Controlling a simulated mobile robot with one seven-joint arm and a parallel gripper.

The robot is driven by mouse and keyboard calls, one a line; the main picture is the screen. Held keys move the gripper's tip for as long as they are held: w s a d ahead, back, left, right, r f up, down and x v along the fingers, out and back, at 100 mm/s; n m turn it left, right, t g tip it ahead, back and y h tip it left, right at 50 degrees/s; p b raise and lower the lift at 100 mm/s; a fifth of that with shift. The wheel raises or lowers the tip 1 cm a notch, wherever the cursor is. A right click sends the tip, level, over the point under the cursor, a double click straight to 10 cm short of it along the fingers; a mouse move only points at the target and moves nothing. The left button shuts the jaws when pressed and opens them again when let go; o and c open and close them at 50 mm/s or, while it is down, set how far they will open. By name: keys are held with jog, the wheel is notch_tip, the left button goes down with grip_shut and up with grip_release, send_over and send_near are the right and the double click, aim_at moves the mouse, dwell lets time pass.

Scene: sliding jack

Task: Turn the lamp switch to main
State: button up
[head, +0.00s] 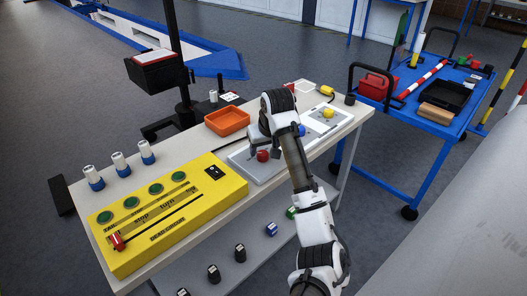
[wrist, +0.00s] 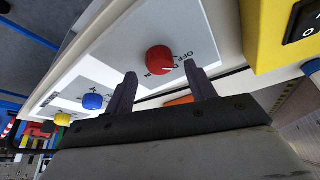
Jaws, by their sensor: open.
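A round red knob (head: 263,156) sits on a light grey panel (head: 241,155) on the bench. In the wrist view the red knob (wrist: 159,60) has a small pale mark on its face, and lettering beside it reads OFF with a partly hidden word. My gripper (wrist: 161,72) is open, its two dark fingers on either side of the knob in the picture, and nothing is held. I cannot tell if they touch it. A blue knob (wrist: 93,101) and a yellow knob (wrist: 62,119) are on neighbouring panels. No readable label shows which knob is the lamp switch.
A yellow box (head: 165,213) with a red-handled slider, green buttons and a black rocker switch (head: 215,172) fills the bench's left part. An orange tray (head: 227,121) stands behind the panel. A blue table (head: 428,92) with tools is at the right.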

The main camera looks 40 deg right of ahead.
aim_at(263, 156)
jog(key=shift+x, duration=1.3)
jog(key=c, duration=1)
jog(key=shift+o, duration=0.2)
